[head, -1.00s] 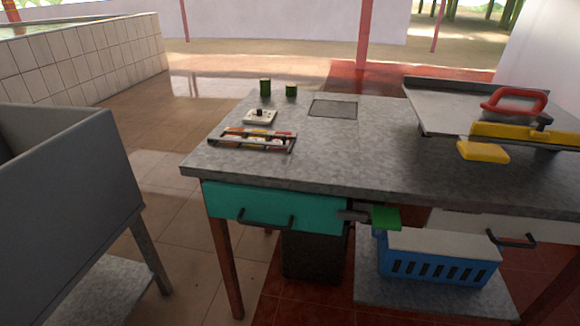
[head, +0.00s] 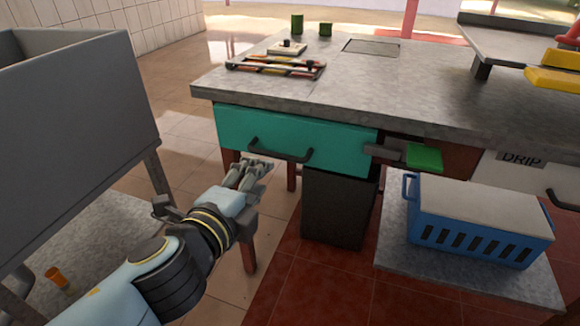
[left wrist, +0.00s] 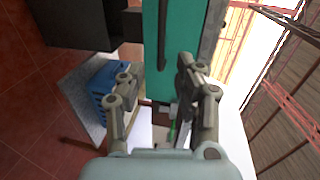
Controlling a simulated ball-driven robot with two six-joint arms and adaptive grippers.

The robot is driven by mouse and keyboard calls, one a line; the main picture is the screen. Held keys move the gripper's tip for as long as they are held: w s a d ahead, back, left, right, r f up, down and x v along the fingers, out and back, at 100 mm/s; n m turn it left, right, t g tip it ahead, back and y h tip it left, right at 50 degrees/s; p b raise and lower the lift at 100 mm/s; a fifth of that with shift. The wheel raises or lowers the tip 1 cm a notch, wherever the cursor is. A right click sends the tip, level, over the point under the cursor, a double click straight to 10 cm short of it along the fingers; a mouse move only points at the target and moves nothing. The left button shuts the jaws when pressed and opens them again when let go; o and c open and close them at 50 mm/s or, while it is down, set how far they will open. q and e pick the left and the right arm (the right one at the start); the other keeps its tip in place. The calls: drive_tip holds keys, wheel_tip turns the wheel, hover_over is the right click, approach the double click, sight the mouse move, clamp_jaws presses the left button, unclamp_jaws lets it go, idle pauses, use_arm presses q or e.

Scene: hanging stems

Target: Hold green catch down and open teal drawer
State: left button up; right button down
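The teal drawer (head: 235,125) is shut in the front of the grey-topped table, with a dark bar handle (head: 282,153) on its face. The green catch (head: 424,157) sits on a dark lever just right of the drawer, and nothing of mine is at it. My left gripper (head: 262,168) is open and empty, just below and left of the handle, apparently not touching it. In the left wrist view, the teal drawer (left wrist: 180,60) and its handle (left wrist: 162,35) lie beyond the parted fingers (left wrist: 158,85). My right gripper is out of view.
A dark bin (head: 335,208) stands under the drawer. A blue crate (head: 480,245) sits on the low shelf below the catch. A white drawer labelled DRIP (head: 505,175) is at the right. A grey bin-like unit (head: 80,105) stands left of my arm.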

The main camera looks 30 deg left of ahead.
sight(277, 157)
use_arm(q)
drive_tip(key=x, duration=1)
drive_tip(key=shift+w+p, duration=0.25)
drive_tip(key=shift+p, duration=0.05)
clamp_jaws()
drive_tip(key=shift+s, duration=0.1)
